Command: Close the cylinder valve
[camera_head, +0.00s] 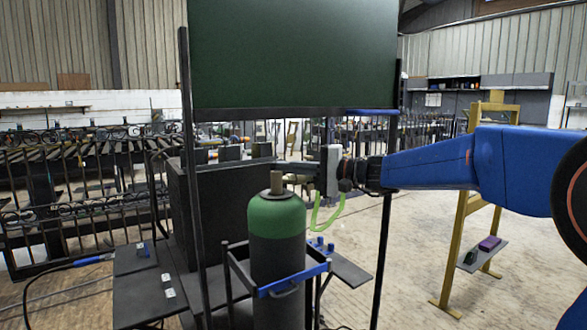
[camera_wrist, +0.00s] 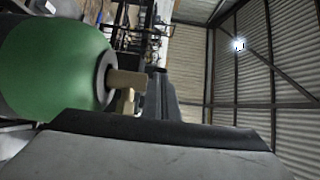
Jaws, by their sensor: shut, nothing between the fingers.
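The gas cylinder (camera_head: 277,255) stands upright, dark below with a green shoulder. It shows in the wrist view (camera_wrist: 50,65) on the left. On its top is a brass-coloured valve (camera_head: 276,183) with a short side stub, also clear in the wrist view (camera_wrist: 126,80). My gripper (camera_head: 290,167) reaches in from the right at valve height. Its dark fingers are together and empty. In the wrist view the fingers (camera_wrist: 159,90) lie just beside the brass valve; I cannot tell whether they touch it. No separate handwheel can be made out.
The cylinder stands in a dark frame with a blue bar (camera_head: 292,280). A dark green panel (camera_head: 292,50) hangs above on posts close to my arm. A dark box (camera_head: 220,215) is behind the cylinder. A yellow stand (camera_head: 460,235) is at right, with open floor around it.

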